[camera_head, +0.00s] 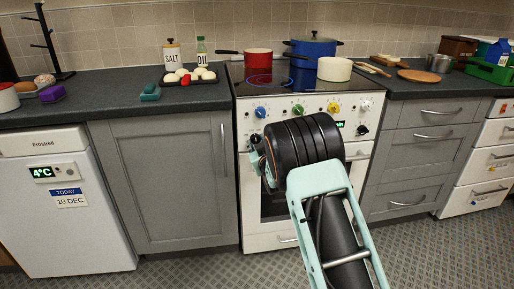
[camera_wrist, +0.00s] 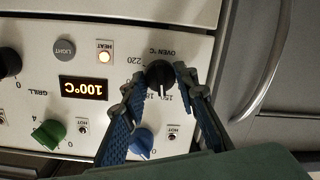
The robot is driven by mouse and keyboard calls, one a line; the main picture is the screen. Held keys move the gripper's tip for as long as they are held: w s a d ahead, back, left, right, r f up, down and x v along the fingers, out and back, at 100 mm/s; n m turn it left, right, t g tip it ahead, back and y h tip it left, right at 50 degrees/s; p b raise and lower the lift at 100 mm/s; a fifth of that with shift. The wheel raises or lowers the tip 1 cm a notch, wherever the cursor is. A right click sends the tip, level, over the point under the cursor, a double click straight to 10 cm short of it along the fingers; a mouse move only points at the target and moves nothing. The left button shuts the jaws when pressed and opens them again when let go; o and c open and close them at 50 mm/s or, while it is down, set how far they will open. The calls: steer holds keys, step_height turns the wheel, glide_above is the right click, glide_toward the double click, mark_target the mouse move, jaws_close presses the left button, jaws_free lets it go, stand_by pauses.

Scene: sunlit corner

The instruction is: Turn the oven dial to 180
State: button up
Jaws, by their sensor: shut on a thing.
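The black oven dial (camera_wrist: 159,74) sits on the cream control panel, with its white pointer line facing down in the wrist view. Printed numbers ring it; 220 is readable, and those near the pointer are partly hidden by the fingers. My gripper (camera_wrist: 160,88) has one finger on each side of the dial and is shut on it.
Blue (camera_wrist: 141,142) and green (camera_wrist: 50,133) hob knobs lie close to the fingers. A red pot (camera_head: 258,62), a blue pot (camera_head: 313,47) and a cream pan (camera_head: 335,69) stand on the hob. Grey cabinets (camera_head: 165,185) flank the stove.

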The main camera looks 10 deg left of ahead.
steer(key=m+b, duration=0.2)
steer(key=m, duration=0.1)
steer(key=shift+y, duration=0.3)
steer(key=shift+m+b, duration=0.5)
steer(key=shift+m, duration=0.8)
steer(key=shift+y, duration=0.3)
steer(key=o, duration=1.2)
steer(key=shift+c, duration=0.2)
steer(key=v, duration=1.2)
